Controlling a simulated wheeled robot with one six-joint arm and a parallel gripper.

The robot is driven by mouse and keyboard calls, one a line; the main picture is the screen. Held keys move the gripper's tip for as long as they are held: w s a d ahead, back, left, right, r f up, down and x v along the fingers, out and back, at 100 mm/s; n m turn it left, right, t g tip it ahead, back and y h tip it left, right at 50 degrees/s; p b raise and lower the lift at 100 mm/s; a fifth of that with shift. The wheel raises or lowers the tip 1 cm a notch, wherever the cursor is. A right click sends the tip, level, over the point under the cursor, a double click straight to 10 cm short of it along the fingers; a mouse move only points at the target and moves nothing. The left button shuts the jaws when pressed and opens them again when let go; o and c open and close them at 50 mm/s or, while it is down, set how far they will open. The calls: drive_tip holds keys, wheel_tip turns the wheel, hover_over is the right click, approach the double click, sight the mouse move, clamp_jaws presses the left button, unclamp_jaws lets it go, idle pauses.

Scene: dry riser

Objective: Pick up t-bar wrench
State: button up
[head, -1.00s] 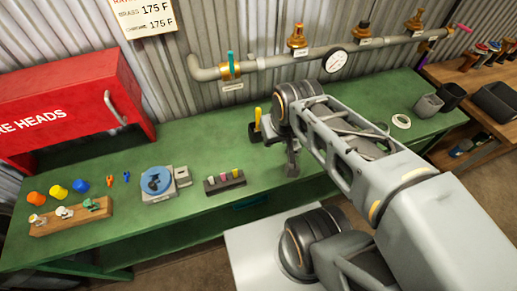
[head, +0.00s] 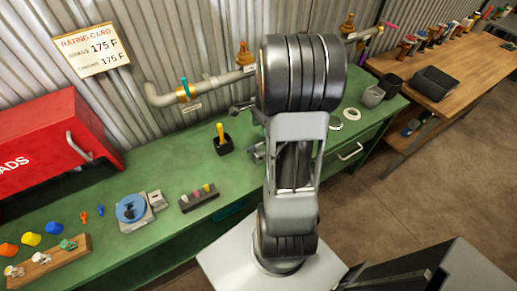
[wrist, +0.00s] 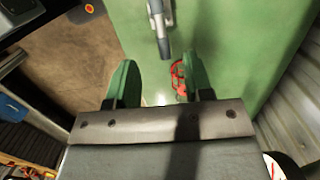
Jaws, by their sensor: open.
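I cannot pick out the t-bar wrench with certainty. In the wrist view a grey metal bar with a darker round end (wrist: 161,32) shows at the top, beyond my fingers; I cannot tell if it is the wrench or a fixture. My gripper (wrist: 157,85) is open, its two green-padded fingers apart with nothing held between them. A small red item (wrist: 180,78) shows beyond the gap, by the right finger and partly hidden by it. In the head view my arm hides my gripper and part of the bench.
The green bench (head: 160,172) holds a yellow-handled tool (head: 221,133) in a black holder, a blue round device (head: 131,208), a dark block with coloured pegs (head: 199,197) and grey bins (head: 373,95). A valved pipe (head: 160,98) runs behind. A wooden table (head: 455,65) stands right.

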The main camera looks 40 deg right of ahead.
sight(259, 144)
drive_tip(key=f, duration=0.4)
drive_tip(key=a+f, duration=0.1)
drive_tip(key=f, duration=0.2)
drive_tip(key=f+p, duration=0.1)
drive_tip(key=f, duration=0.3)
drive_tip(key=shift+w+a+f, duration=0.1)
drive_tip(key=shift+a+f, duration=0.1)
drive_tip(key=shift+f, duration=0.15)
drive_tip(key=shift+c, duration=0.5)
clamp_jaws()
